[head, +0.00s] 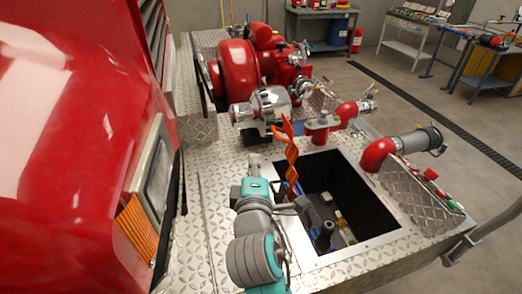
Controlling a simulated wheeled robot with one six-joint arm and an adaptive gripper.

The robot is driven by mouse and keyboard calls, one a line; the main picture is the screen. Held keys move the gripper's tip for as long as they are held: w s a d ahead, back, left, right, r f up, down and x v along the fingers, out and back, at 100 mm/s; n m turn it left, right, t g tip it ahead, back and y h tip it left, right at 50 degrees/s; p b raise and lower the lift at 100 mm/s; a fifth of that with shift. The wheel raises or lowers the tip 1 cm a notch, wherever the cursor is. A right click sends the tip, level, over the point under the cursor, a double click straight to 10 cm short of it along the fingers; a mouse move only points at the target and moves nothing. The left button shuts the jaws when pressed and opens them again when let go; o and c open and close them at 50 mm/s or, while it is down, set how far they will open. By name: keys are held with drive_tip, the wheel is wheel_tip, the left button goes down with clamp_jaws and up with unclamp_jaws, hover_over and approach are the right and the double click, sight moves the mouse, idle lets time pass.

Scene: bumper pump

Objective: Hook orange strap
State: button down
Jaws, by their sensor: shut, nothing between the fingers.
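The orange strap (291,152) is a twisted, zigzag band standing out in front of the chrome pump fittings. Its upper end is near the pump and its lower end reaches the far left edge of the open compartment (372,207). I cannot tell what its ends are fastened to, and no hook is clear. My gripper (308,213) is dark, small in view and over the left part of the compartment, just below and right of the strap's lower end. It is shut and empty, apart from the strap as far as I can see.
A chrome pump (265,105) and red housing (238,70) stand behind. A red pipe with a grey cap (417,142) is right of the compartment. Dark and yellow items lie inside it. The red vehicle body (70,110) fills the left. Tread-plate deck (215,180) lies between.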

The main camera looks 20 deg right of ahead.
drive_tip(key=w+d, duration=0.6)
drive_tip(key=w, duration=0.2)
drive_tip(key=shift+w+d+f, duration=0.2)
drive_tip(key=shift+w+f, duration=0.1)
drive_tip(key=shift+w, duration=0.1)
drive_tip(key=shift+d, duration=0.1)
